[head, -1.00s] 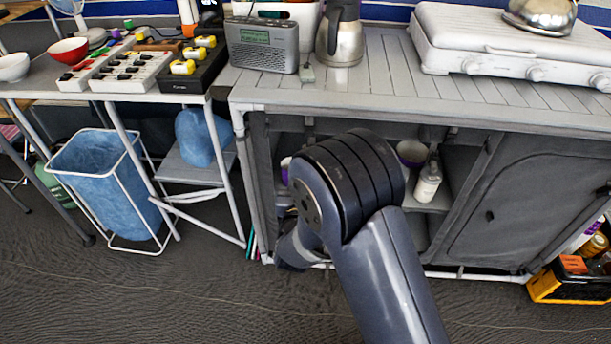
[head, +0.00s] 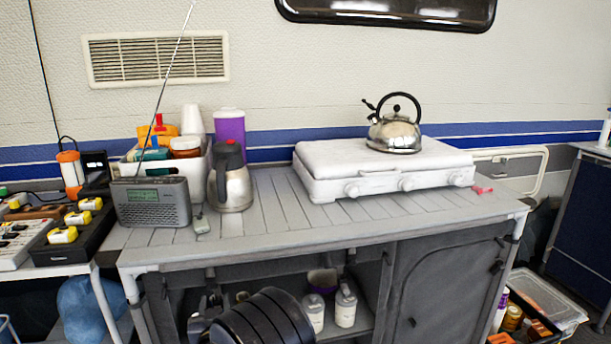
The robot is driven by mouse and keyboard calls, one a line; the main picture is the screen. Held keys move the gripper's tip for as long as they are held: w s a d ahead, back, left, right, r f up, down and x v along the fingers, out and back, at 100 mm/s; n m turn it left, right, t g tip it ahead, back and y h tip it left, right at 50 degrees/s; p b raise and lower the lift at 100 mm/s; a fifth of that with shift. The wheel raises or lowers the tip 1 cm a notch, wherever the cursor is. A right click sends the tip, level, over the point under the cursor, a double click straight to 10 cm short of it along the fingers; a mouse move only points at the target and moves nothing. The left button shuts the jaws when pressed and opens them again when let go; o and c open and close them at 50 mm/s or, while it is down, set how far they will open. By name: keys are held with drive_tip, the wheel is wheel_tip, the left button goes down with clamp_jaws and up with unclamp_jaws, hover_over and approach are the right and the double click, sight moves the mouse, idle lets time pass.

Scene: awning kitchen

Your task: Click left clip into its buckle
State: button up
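I cannot make out a clip or a buckle for certain. The grey fabric door (head: 445,285) of the camp cupboard carries a small dark fitting (head: 412,322) near its lower left and another dark fitting (head: 497,267) at its right edge. These are too small to identify. My gripper does not show clearly. Only dark rounded parts of my arm appear at the bottom, in front of the cupboard's open left side.
The slatted counter (head: 270,215) holds a radio (head: 150,203), a steel jug (head: 231,185), a white stove (head: 375,180) and a kettle (head: 394,135). Bottles (head: 345,305) stand on the shelf below. A small red item (head: 482,190) lies right of the stove. A crate (head: 550,300) stands lower right.

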drive_tip(key=shift+w+a+f, duration=0.1)
drive_tip(key=shift+w+f, duration=0.15)
drive_tip(key=shift+f, duration=0.25)
drive_tip(key=shift+w+f, duration=0.25)
drive_tip(key=shift+f, duration=0.2)
